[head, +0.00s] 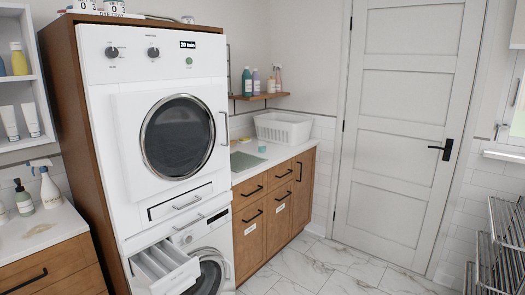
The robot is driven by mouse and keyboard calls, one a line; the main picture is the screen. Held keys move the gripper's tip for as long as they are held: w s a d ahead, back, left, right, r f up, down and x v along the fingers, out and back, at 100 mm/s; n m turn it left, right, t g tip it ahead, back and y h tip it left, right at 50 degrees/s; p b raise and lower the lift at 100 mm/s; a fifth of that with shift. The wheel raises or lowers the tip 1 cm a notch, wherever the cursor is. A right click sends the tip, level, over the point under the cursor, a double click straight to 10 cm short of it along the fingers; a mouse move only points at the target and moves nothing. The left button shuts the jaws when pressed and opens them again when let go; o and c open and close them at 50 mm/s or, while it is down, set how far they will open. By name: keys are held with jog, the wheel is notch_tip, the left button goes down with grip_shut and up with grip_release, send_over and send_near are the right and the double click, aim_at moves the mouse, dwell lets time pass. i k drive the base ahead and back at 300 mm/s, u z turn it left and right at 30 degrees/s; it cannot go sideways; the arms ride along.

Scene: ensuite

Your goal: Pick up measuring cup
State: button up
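I cannot make out a measuring cup for certain in the head view. A small pale object (188,19) on top of the stacked machines is too small to identify. Small teal (262,148) and yellow (245,140) items lie on the far counter by a green mat or basin (243,161), and I cannot tell what they are. My gripper is not in view.
A dryer (160,110) stands above a washer (207,275) whose detergent drawer (165,268) is pulled out. A white basket (284,128) sits on the far counter. A left counter (40,231) holds bottles. A wire rack (497,245) stands right. Marble floor (335,268) is clear before the closed door (402,130).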

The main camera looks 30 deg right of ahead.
aim_at(261, 145)
jog(key=u, duration=0.2)
jog(key=k, duration=0.6)
jog(key=z, duration=1.85)
jog(key=i, duration=1.7)
